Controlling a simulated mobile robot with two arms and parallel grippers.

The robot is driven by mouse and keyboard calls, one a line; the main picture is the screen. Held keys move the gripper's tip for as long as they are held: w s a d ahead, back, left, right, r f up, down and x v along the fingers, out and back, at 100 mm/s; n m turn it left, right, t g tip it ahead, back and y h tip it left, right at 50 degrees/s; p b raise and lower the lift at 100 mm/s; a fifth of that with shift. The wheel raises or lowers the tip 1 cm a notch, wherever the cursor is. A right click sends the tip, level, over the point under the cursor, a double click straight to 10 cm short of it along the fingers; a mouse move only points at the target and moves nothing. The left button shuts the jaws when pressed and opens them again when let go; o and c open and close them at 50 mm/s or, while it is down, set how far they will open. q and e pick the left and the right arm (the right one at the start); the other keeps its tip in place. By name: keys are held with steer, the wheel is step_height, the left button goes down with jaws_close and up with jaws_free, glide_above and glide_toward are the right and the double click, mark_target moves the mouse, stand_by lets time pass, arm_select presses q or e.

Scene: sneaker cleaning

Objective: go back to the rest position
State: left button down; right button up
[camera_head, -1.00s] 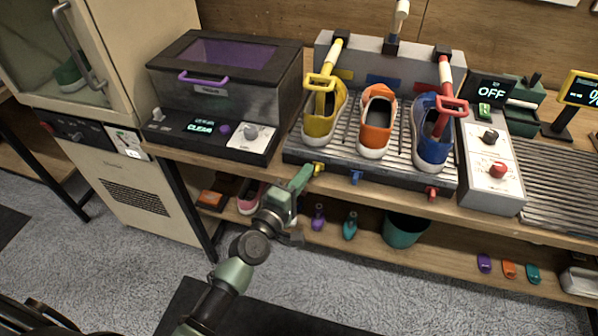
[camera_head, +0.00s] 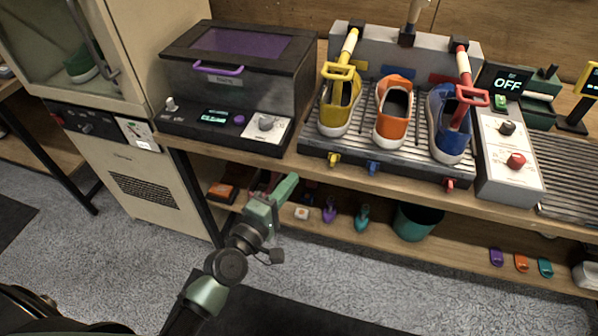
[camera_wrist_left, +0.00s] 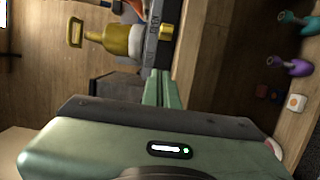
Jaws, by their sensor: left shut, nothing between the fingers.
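My left gripper (camera_head: 284,186) is shut and empty, in front of the bench edge and below the drying rack's left end. Its closed green fingers also show in the left wrist view (camera_wrist_left: 160,88). A yellow sneaker (camera_head: 340,104), an orange sneaker (camera_head: 394,108) and a blue sneaker (camera_head: 447,130) stand on the slatted rack (camera_head: 372,164). The yellow sneaker also shows sideways in the left wrist view (camera_wrist_left: 120,40). My right gripper is not in view.
A lidded box with a purple handle (camera_head: 240,75) stands left of the rack. A control panel (camera_head: 512,165) with a red knob and an "OFF" display stands right. Open floor lies in front.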

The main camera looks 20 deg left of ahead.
arm_select(q)
steer(key=s+a+f+m+g+y, duration=0.1)
steer(key=s+f+m+g, duration=0.3)
steer(key=f, duration=0.8)
steer(key=s+a+f+m+g+y, duration=0.15)
steer(key=s+f, duration=0.35)
steer(key=f, duration=0.7)
steer(key=s+a+f+m+g, duration=0.25)
steer(key=s+f, duration=0.25)
steer(key=f, duration=0.6)
steer(key=s+a+f+m+g, duration=0.1)
steer(key=s+f+m+g, duration=0.1)
steer(key=s+f, duration=0.4)
steer(key=s+a+f+m+g+y, duration=0.1)
steer(key=s+f+m+g, duration=0.2)
steer(key=s, duration=1)
steer(key=s+a+f+m+g+y, duration=0.1)
steer(key=s+a+f+m+g, duration=0.1)
steer(key=s+f, duration=0.7)
steer(key=shift+s+m+g, duration=0.55)
steer(key=shift+m+g, duration=0.15)
steer(key=shift+m, duration=0.5)
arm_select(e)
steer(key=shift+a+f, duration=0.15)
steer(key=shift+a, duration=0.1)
arm_select(q)
steer(key=shift+w+y, duration=0.1)
steer(key=shift+y, duration=0.15)
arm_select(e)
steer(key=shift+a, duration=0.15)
